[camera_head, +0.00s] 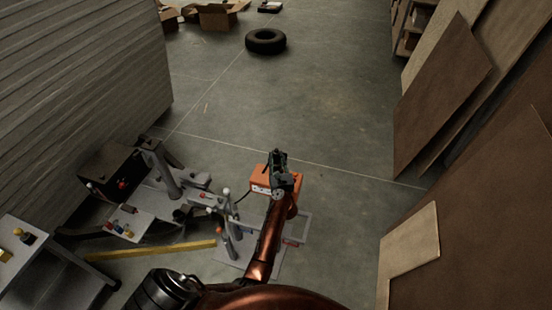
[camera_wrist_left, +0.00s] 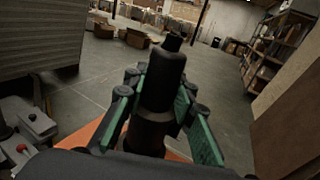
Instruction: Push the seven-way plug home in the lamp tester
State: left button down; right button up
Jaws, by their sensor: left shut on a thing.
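My left gripper (camera_head: 279,168) is over the orange box (camera_head: 261,178), which looks like the lamp tester. In the left wrist view its green-padded fingers (camera_wrist_left: 160,98) are shut on a black, stepped, cylindrical plug (camera_wrist_left: 163,77). The plug's narrow end points up and away in that view. The orange box also shows below the fingers (camera_wrist_left: 103,132). The tester's socket is hidden, and I cannot tell whether the plug touches the box. My right gripper is not in view.
A grey metal frame with posts and knobs (camera_head: 165,195) stands left of the box. A yellow bar (camera_head: 150,250) lies on the floor. A grey table (camera_head: 45,270) is at lower left. Brown panels (camera_head: 445,85) lean at right. Floor beyond is clear up to a tyre (camera_head: 266,41).

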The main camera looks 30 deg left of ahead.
aim_at(276, 152)
pick_arm(q)
jog(key=shift+f+b, duration=0.65)
jog(key=shift+f+b, duration=1.85)
jog(key=shift+f, duration=0.2)
jog(key=c, duration=1.5)
grip_release()
jog(key=shift+c, duration=0.2)
notch_tip(276, 152, up, 10)
